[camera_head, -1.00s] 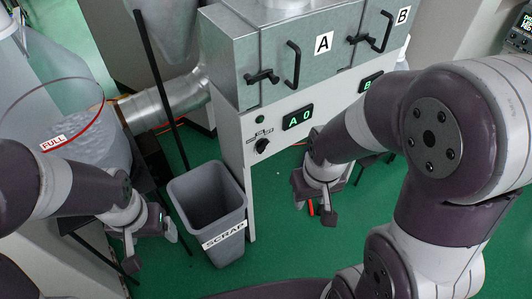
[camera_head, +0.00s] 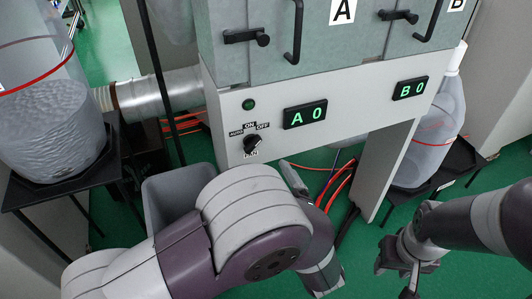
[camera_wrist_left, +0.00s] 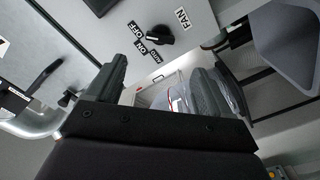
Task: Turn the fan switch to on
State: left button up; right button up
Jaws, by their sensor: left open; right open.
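The black fan switch knob (camera_head: 252,144) is on the white panel under the grey cabinet, with AUTO, ON, OFF and FAN labels around it. It also shows in the left wrist view (camera_wrist_left: 160,37); which label it points at is hard to tell. My left gripper (camera_wrist_left: 160,70) is open and empty below the knob in that view, apart from it. In the head view my left arm crosses below the panel, and its fingers are not clear. My right gripper (camera_head: 396,272) is open and empty at the lower right, away from the switch.
A round green light (camera_head: 249,104) sits above the switch. Displays reading A 0 (camera_head: 305,115) and B 0 (camera_head: 410,89) are to its right. The grey bin (camera_head: 178,196) is partly hidden behind my left arm. Red hoses (camera_head: 340,190) lie on the floor under the panel.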

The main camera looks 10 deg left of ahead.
aim_at(254, 147)
pick_arm(q)
jog(key=b+x, duration=0.1)
jog(key=x, duration=0.9)
jog(key=shift+w+a, duration=0.1)
jog(key=shift+w, duration=0.05)
jog(key=c, duration=1)
